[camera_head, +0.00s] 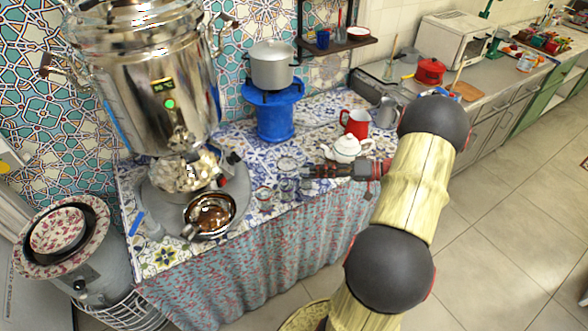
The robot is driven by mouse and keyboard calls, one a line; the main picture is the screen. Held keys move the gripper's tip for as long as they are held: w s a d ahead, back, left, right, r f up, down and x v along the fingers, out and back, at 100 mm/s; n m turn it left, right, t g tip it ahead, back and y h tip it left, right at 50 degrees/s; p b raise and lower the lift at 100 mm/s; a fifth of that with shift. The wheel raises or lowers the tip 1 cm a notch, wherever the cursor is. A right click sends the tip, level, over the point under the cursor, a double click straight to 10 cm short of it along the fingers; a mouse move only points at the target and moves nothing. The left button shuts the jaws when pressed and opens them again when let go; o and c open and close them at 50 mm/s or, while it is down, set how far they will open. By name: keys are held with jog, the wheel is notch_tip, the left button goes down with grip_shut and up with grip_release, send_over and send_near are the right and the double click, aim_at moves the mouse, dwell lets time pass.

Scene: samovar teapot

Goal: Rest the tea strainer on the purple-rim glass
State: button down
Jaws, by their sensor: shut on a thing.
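My gripper (306,171) reaches in from the right over the blue-and-white tiled counter, its jaws pointing left. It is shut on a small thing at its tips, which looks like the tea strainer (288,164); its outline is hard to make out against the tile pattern. Small clear glasses (286,188) stand on the counter just below and in front of the gripper tips. A glass with a reddish or purple-looking rim (264,196) stands to their left. The rim colours are too small to tell surely. The strainer appears apart from that glass.
A white teapot (346,148) and a red mug (355,123) stand close behind my gripper. A large samovar (160,85) and a copper-coloured bowl (210,213) are on the left. A pot (272,66) sits on a blue stand (275,115) at the back.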

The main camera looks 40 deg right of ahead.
jog(key=shift+w+a+f, duration=0.15)
jog(key=shift+w, duration=0.1)
notch_tip(320, 180, down, 6)
jog(key=b, duration=0.3)
jog(key=shift+f+b, duration=0.25)
jog(key=shift+b, duration=0.1)
jog(key=shift+s+f+b, duration=0.15)
jog(key=shift+s+b, duration=0.05)
jog(key=shift+b, duration=0.1)
dwell(0.7)
jog(key=shift+f+b, duration=0.75)
jog(key=shift+b, duration=0.1)
dwell(1.1)
jog(key=c, duration=1.9)
grip_release()
